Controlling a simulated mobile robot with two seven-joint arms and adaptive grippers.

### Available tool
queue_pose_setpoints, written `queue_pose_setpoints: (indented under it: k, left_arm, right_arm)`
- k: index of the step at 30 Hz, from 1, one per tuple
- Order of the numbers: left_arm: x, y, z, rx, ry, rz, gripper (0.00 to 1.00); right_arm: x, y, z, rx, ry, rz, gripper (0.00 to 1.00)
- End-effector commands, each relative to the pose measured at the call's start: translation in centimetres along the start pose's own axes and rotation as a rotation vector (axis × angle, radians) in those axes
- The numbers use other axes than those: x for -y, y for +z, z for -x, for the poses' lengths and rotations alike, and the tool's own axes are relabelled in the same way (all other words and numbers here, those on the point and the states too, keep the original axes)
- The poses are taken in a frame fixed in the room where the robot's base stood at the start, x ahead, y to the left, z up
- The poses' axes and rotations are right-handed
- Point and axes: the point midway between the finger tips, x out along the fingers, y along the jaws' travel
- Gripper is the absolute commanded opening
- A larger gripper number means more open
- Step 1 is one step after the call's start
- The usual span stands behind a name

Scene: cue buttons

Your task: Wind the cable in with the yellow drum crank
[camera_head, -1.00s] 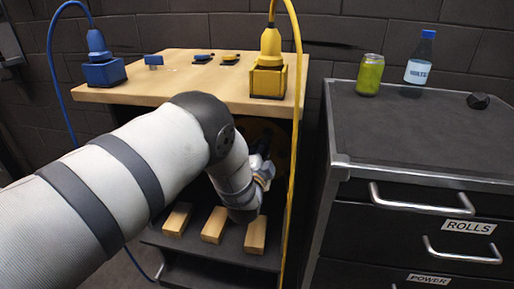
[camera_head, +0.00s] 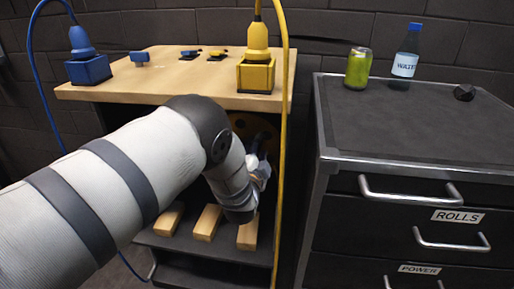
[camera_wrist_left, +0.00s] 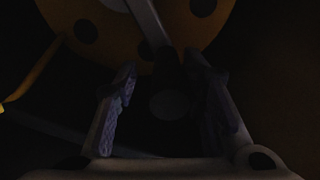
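The yellow drum (camera_head: 240,124) sits in the dark space under the wooden bench top, mostly hidden behind my left arm. In the left wrist view the drum (camera_wrist_left: 118,28) fills the top, with dark round holes in its face. A grey crank arm (camera_wrist_left: 148,22) runs down from its hub to a dark crank handle (camera_wrist_left: 170,103). My left gripper (camera_head: 262,163) is at the drum's front. In the left wrist view its fingers (camera_wrist_left: 165,88) are apart, one on each side of the handle, with a dark gap visible on the left. Contact is too dark to tell. My right gripper is not in view.
A yellow cable (camera_head: 281,150) hangs close to the right of my gripper from a yellow plug box (camera_head: 256,76). A blue box (camera_head: 88,70) stands left on the bench. Wooden blocks (camera_head: 207,223) lie below. A drawer cabinet (camera_head: 400,140) is at right.

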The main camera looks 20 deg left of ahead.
Motion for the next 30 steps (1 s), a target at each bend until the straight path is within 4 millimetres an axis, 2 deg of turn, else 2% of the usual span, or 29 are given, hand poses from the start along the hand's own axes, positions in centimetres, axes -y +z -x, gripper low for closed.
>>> queue_pose_setpoints:
  k: [7, 10, 13, 18, 21, 25, 30]
  left_arm:
    - [0.3, 0.1, -0.1, 0.002, -0.007, -0.001, 0.41]
    - [0.3, 0.1, 0.6, 0.002, -0.006, -0.002, 0.41]
    - [0.3, 0.1, 2.7, 0.002, -0.003, -0.004, 0.41]
    - [0.2, 0.0, 7.5, 0.001, -0.002, -0.005, 0.41]
    - [0.1, 0.0, 9.8, 0.000, -0.002, -0.004, 0.41]
    - [0.1, -0.1, 11.5, 0.000, -0.004, -0.001, 0.41]
    - [0.2, -0.1, 12.0, -0.001, -0.006, -0.001, 0.41]
  right_arm:
    - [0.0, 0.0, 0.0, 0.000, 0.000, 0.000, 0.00]
    - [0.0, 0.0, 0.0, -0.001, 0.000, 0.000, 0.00]
    - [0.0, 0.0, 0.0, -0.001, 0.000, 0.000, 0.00]
    - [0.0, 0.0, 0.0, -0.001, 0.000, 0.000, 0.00]
    - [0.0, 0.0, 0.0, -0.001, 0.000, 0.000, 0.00]
    - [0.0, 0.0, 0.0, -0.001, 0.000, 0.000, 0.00]
    - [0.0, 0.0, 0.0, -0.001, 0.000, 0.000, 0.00]
